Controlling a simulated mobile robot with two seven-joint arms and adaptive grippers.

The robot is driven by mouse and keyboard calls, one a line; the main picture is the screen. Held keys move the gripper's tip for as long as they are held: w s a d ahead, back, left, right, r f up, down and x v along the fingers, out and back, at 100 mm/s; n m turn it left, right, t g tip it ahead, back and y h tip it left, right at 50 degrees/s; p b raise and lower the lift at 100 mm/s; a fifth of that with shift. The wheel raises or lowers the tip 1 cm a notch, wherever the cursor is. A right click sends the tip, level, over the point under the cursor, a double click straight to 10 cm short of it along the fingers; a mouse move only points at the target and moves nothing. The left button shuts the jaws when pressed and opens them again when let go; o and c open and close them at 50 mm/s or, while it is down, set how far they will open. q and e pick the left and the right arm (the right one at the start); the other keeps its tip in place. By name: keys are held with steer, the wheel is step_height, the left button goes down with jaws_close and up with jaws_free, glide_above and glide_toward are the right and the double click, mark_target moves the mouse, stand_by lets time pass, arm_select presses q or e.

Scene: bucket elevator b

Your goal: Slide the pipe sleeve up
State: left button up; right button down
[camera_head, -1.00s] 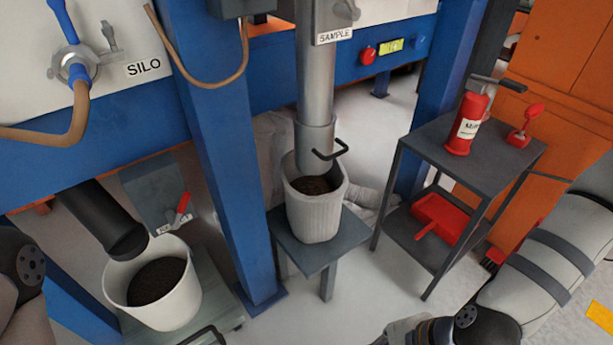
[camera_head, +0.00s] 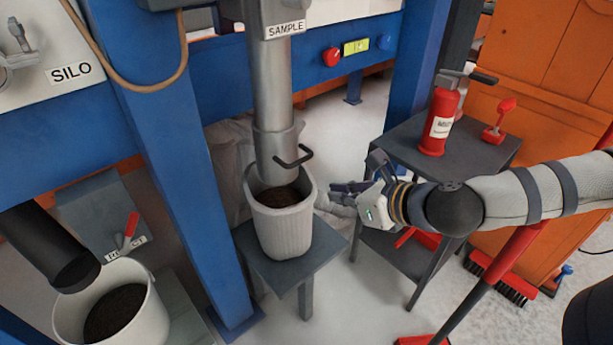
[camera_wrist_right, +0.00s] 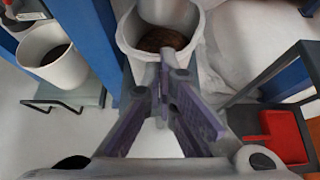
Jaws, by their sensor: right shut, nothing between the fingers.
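The pipe sleeve (camera_head: 274,142) is a grey metal collar around the lower end of the vertical sample pipe (camera_head: 270,85). A black bent handle (camera_head: 296,158) sticks out from its right side. The sleeve's lower end reaches into a ribbed grey bucket (camera_head: 283,228) holding dark material. My right gripper (camera_head: 340,187) is shut and empty, to the right of the bucket and a little below the handle, apart from both. In the right wrist view, the shut fingers (camera_wrist_right: 165,75) point toward the bucket (camera_wrist_right: 130,48). My left gripper is out of view.
The bucket stands on a small grey table (camera_head: 328,252). A dark side table (camera_head: 480,150) with a red fire extinguisher (camera_head: 440,120) stands right, close behind my right arm. A blue post (camera_head: 175,170) and a white bucket (camera_head: 148,322) are left. A red-handled broom (camera_head: 505,280) is at lower right.

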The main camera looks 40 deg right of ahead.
steer(key=d+b+x, duration=0.1)
steer(key=b+x, duration=0.2)
steer(key=x, duration=0.6)
arm_select(q)
steer(key=p, duration=0.2)
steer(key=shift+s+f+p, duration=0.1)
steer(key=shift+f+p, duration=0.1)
steer(key=shift+p, duration=0.2)
arm_select(e)
steer(key=r, duration=0.1)
steer(key=w+r, duration=0.1)
steer(key=a+r, duration=0.1)
steer(key=shift+w+a+r, duration=0.15)
steer(key=shift+w+r, duration=0.05)
steer(key=shift+r, duration=0.15)
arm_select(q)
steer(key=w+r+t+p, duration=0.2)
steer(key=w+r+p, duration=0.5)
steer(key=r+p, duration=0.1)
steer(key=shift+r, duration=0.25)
arm_select(e)
step_height(320, 180, up, 13)
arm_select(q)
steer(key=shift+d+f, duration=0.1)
arm_select(e)
steer(key=shift+f, duration=0.25)
